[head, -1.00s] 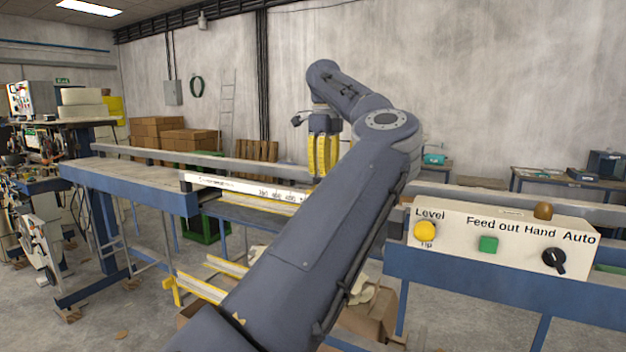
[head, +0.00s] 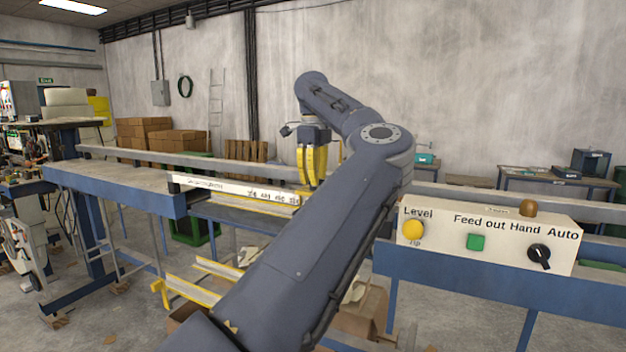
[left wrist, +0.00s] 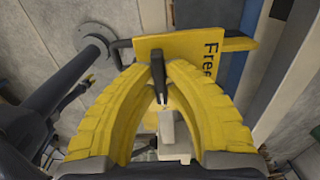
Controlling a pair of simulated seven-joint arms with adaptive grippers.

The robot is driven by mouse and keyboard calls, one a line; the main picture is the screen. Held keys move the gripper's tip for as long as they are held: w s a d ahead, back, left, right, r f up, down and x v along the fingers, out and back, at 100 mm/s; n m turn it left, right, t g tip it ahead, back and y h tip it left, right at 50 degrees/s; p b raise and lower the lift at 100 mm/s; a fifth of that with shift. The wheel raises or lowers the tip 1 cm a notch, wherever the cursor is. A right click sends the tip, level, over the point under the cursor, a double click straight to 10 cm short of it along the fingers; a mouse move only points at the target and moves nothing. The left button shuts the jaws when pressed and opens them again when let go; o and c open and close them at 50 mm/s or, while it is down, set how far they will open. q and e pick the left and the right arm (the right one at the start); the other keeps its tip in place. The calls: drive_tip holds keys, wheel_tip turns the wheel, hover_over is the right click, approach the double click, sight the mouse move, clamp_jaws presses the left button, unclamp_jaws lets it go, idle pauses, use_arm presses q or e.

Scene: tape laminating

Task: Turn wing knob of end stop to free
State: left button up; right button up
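The end stop shows in the left wrist view as a yellow plate (left wrist: 190,50) with a label reading "Free" (left wrist: 212,62) at its right. A black wing knob (left wrist: 157,80) stands in front of it. My left gripper (left wrist: 158,70) has its two yellow fingers on either side of the knob, with the tips closed in on it. In the head view my left gripper (head: 313,178) points down over the rail beside the ruler; the end stop and knob cannot be made out there. My right gripper is not in view.
A white ruler strip (head: 240,190) runs along the bench to the left. A control box (head: 495,240) with a yellow knob, green button and black selector stands at the right. My left arm hides the middle of the bench. A yellow-edged frame (head: 195,290) lies low in front.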

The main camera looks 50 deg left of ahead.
use_arm(q)
clamp_jaws()
drive_tip(key=n, duration=0.8)
drive_tip(key=shift+n, duration=0.4)
drive_tip(key=n, duration=0.4)
drive_tip(key=shift+n, duration=2.5)
